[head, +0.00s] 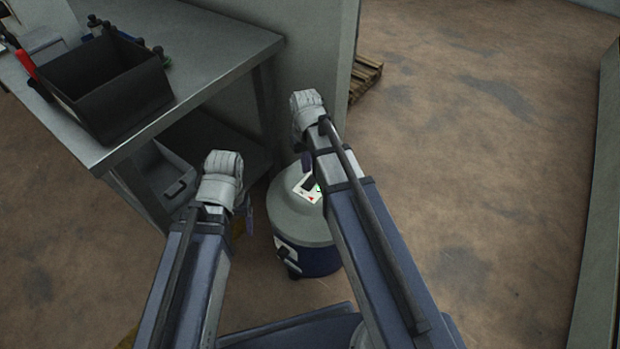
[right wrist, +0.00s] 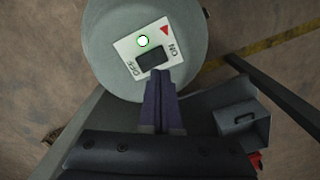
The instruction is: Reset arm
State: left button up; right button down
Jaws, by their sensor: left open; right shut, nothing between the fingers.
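Both my arms reach forward in the head view. My right gripper (head: 306,163) is mostly hidden by its own wrist above a round machine with a grey top and dark blue base (head: 300,232). In the right wrist view my right gripper (right wrist: 159,76) is shut and empty. Its tips overlap the lower edge of a white switch panel (right wrist: 146,50) marked ON and OFF, with a black switch and a green-ringed light; contact cannot be told. My left gripper (head: 248,214) is open, left of the machine, mostly hidden by its wrist.
A grey workbench (head: 215,55) stands at the upper left, with a black bin (head: 112,88) on it. A grey drawer-like box (head: 165,172) sits under the bench. A wooden pallet (head: 365,76) lies behind the wall edge. The brown floor (head: 490,130) at right is clear.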

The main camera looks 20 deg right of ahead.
jog(key=s+a+r+p, duration=0.3)
jog(key=s+r+p, duration=0.1)
jog(key=r+p, duration=0.2)
jog(key=s+a+r+n+p, duration=0.1)
jog(key=s+a+r+p, duration=0.3)
jog(key=r+p, duration=0.3)
jog(key=s+a+r+n+h+p, duration=0.1)
jog(key=s+a+r+p, duration=0.2)
jog(key=s+r+p, duration=0.3)
jog(key=shift+s+a+r+p, duration=0.15)
jog(key=shift+a+r+p, duration=0.1)
jog(key=shift+r+p, duration=0.55)
